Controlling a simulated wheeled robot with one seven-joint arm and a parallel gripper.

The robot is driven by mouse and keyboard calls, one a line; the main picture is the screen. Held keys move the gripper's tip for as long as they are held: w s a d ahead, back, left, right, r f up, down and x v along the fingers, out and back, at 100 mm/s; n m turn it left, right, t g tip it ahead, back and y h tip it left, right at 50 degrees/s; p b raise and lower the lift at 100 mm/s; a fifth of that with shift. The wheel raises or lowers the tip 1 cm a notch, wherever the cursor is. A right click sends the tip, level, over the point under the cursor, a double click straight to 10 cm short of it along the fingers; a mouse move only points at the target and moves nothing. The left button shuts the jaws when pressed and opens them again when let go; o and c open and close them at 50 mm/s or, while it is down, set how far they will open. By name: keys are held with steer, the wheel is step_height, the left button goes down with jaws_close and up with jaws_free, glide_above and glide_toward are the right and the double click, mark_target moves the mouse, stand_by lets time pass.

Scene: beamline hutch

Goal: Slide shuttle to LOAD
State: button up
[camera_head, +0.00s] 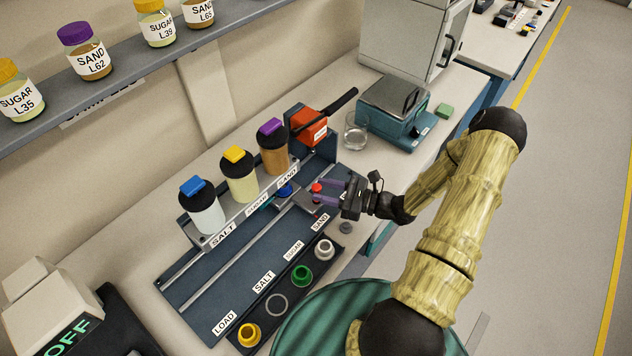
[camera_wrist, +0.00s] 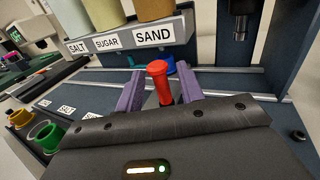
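The shuttle (camera_head: 303,199) is a grey plate on the rail track, under the SAND end of the dispenser row. It carries a red knob (camera_head: 316,187) at its near side and a blue cup (camera_head: 285,189) at its far side. My gripper (camera_head: 327,191) reaches in from the right with its purple fingers around the knob. In the wrist view the red knob (camera_wrist: 159,80) stands between the two open fingers, with a small gap on each side. The blue cup is partly hidden behind the knob there. The LOAD label (camera_head: 224,322) is at the near left end of the track.
Salt, sugar and sand dispensers (camera_head: 239,176) stand above the track. Yellow (camera_head: 249,335), green (camera_head: 302,276) and grey (camera_head: 324,250) cups sit in a row along its front. A red-headed press (camera_head: 308,126) stands at the far end. The track between shuttle and LOAD looks clear.

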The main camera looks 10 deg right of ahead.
mark_target(310, 199)
steer(key=shift+p+x, duration=0.4)
steer(key=shift+x, duration=1.8)
